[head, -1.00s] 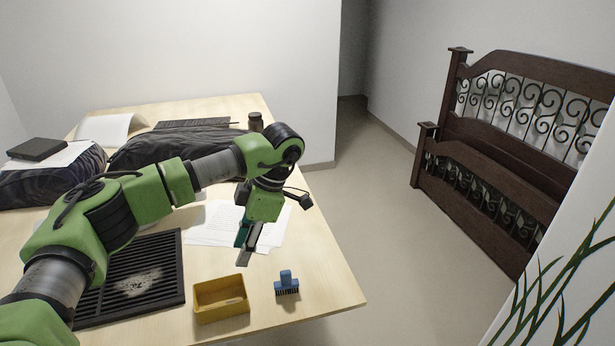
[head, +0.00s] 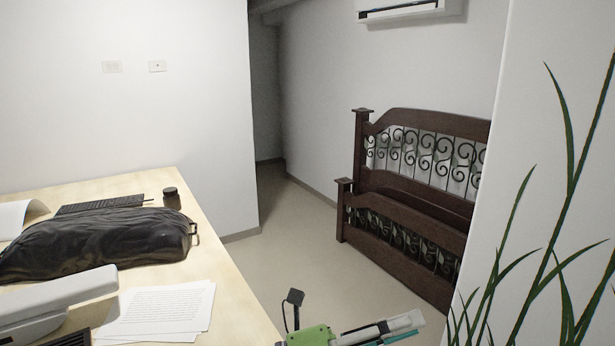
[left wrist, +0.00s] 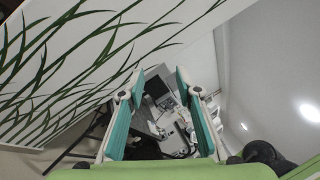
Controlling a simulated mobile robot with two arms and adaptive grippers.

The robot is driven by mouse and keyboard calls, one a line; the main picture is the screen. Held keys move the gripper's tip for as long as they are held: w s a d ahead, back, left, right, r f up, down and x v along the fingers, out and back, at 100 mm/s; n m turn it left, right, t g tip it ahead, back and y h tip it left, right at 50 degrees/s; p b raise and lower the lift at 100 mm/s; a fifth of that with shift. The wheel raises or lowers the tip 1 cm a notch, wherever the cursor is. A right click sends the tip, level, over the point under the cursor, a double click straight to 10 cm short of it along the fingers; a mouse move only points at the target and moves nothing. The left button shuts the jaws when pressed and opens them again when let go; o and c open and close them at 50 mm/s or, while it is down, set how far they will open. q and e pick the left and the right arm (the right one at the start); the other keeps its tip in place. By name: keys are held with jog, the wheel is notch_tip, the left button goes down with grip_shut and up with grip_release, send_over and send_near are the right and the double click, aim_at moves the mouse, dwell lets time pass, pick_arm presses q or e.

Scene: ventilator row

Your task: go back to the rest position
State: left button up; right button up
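My left gripper (head: 396,328) shows at the bottom edge of the head view, past the right side of the table, over the floor. Its green body is partly cut off by the frame. In the left wrist view my left gripper (left wrist: 160,82) has its two teal-padded fingers well apart, with nothing between them. My right gripper is in neither view.
The wooden table (head: 225,270) holds a black bag (head: 100,240), printed sheets (head: 160,308), a dark jar (head: 172,198) and a pale grey object (head: 55,302). A plant-patterned wall panel (head: 540,150) stands close at right. A dark bed frame (head: 415,215) is farther back.

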pick_arm(q)
jog(key=w+a+r+n+t+y, duration=0.1)
jog(key=w+a+n+t+y, duration=0.65)
jog(key=a+n+t, duration=0.7)
jog(key=s+a+f+n+g+y, duration=0.1)
jog(key=a+f+n+g+y, duration=0.1)
jog(key=a+f+n+y, duration=0.6)
jog(key=s+a+f+n+g+y, duration=0.1)
jog(key=a+f+n+y, duration=0.4)
jog(key=f+n, duration=0.5)
jog(key=s+a+f+n+g, duration=0.2)
jog(key=s+f+g, duration=0.2)
jog(key=s+f, duration=0.3)
jog(key=s+a+f+n+g, duration=0.1)
jog(key=s+a+f+g, duration=0.25)
jog(key=s, duration=0.65)
jog(key=s+a+f+n+g, duration=0.2)
jog(key=s+f+g, duration=0.2)
jog(key=s+f, duration=0.3)
notch_tip(320, 180, down, 24)
jog(key=s+r+g, duration=0.1)
jog(key=s, duration=0.2)
jog(key=s+a+f+g, duration=0.1)
jog(key=s+a+f, duration=0.1)
jog(key=s+f, duration=1.5)
jog(key=shift+s+a+f, duration=0.15)
jog(key=shift+a+f, duration=0.2)
jog(key=shift+a, duration=0.05)
jog(key=shift+s, duration=0.1)
jog(key=shift+c, duration=0.5)
